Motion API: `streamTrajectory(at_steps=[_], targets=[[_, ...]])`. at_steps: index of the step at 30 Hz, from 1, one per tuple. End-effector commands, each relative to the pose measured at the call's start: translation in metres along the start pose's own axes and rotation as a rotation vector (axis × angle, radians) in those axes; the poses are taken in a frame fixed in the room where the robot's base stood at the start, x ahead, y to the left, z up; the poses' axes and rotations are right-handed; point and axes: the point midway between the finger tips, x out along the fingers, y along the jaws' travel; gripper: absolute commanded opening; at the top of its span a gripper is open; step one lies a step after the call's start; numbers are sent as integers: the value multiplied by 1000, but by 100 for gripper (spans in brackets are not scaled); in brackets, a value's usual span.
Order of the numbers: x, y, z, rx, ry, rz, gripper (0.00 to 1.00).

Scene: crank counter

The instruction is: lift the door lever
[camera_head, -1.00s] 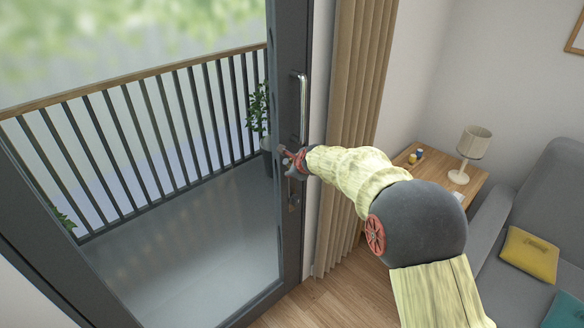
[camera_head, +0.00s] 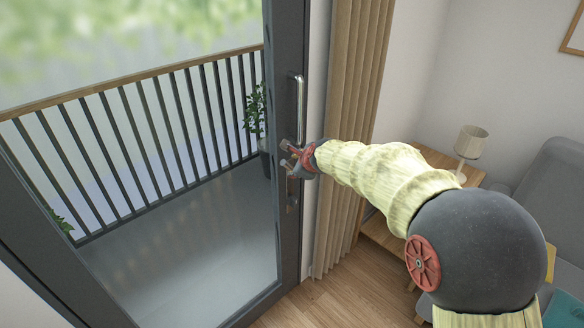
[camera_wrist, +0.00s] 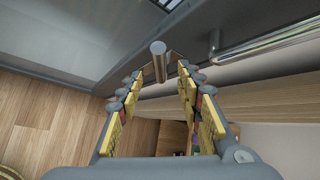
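A metal bar seen nearly end-on, which looks like the door lever (camera_wrist: 158,64), stands between the fingertips in the wrist view. My gripper (camera_wrist: 160,77) is open, with its yellow-padded fingers on both sides of the bar. I see small gaps between bar and fingers. In the head view my gripper (camera_head: 288,160) is at the dark door frame (camera_head: 288,235), below a long upright chrome handle (camera_head: 299,105). The lever is mostly hidden behind the gripper there. The chrome handle also shows in the wrist view (camera_wrist: 275,43), to the right of the fingers.
A beige curtain (camera_head: 350,90) hangs right of the door. A wooden side table (camera_head: 380,238) with a lamp (camera_head: 472,142) and a grey sofa (camera_head: 555,180) stand further right. A balcony railing (camera_head: 150,150) shows through the glass. The wooden floor (camera_head: 340,295) in front is clear.

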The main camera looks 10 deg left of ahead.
Motion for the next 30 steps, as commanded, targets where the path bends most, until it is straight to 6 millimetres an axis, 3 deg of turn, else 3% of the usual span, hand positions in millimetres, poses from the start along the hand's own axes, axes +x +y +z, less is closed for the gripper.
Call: streamTrajectory(at_steps=[7, 19, 23, 26, 30], targets=[[-28, 0, 0, 1, 0, 0, 36], [-32, 0, 0, -2, 0, 1, 36], [-32, 2, -1, -75, 1, 7, 36], [-32, 13, -4, -237, 7, 48, 36], [-35, 72, -37, -588, 25, 211, 36]])
